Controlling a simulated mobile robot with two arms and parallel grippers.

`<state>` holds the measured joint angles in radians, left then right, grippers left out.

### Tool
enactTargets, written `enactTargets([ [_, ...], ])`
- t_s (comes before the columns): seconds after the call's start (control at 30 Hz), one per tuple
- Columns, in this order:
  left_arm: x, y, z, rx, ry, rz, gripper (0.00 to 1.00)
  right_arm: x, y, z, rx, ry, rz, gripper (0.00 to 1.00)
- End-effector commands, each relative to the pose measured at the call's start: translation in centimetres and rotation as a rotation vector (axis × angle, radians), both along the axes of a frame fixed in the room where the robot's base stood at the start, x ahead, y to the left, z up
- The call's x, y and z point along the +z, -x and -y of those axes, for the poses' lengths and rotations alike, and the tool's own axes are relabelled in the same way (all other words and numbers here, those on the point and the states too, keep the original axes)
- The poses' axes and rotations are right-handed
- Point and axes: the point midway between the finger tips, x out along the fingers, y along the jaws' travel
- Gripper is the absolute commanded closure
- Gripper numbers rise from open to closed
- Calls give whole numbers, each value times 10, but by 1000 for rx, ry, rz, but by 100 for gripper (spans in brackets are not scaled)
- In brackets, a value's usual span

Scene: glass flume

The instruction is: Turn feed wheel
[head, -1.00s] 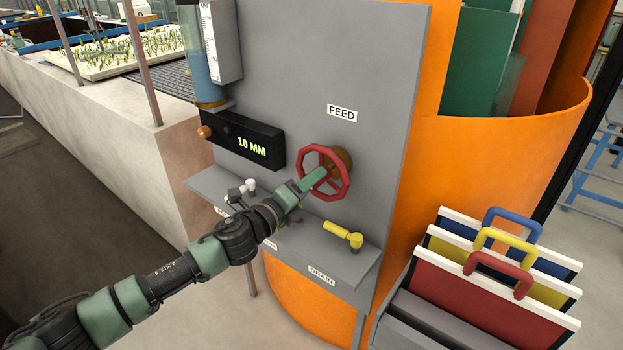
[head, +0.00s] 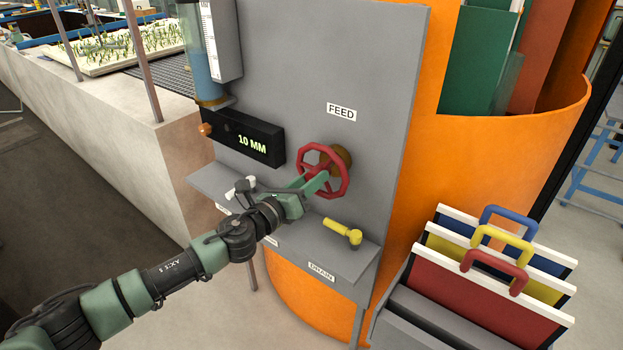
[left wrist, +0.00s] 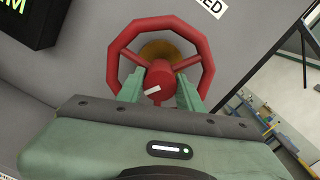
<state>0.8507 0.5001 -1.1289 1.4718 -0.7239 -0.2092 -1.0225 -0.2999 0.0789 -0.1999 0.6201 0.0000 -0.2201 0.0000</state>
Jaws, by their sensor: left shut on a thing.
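The red feed wheel (head: 345,172) is mounted on the grey upright panel, just below the FEED label (head: 341,112). Its spoked rim and brass-coloured fitting also show in the left wrist view, where the wheel (left wrist: 160,25) fills the upper middle. My left gripper (head: 317,181) reaches the wheel from the lower left. In the left wrist view its two green fingers (left wrist: 159,92) stand either side of the red hub, which bears a white mark. It is shut on the wheel. My right gripper is not in view.
A black display (head: 245,138) reads 10 MM, left of the wheel. Below is a ledge with a yellow DRAIN handle (head: 343,231) and a white-tipped handle (head: 240,186) near my arm. A rack of handled panels (head: 470,283) stands at the lower right, beside the orange tank (head: 480,170).

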Motion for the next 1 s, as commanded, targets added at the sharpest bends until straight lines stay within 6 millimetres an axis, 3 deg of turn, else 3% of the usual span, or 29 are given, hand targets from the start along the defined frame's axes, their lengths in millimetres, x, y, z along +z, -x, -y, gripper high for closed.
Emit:
enactTargets([
  [0.37,-3,1,0,-1,-6,-1,100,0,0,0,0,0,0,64],
  [0.4,-3,1,0,-1,-5,-2,61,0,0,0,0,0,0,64],
  [0.47,-3,1,0,-1,-5,-2,44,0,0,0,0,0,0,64],
  [0.83,-1,2,-2,0,-4,1,43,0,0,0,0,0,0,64],
  [1.0,-3,20,-16,0,-5,0,43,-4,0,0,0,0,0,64],
])
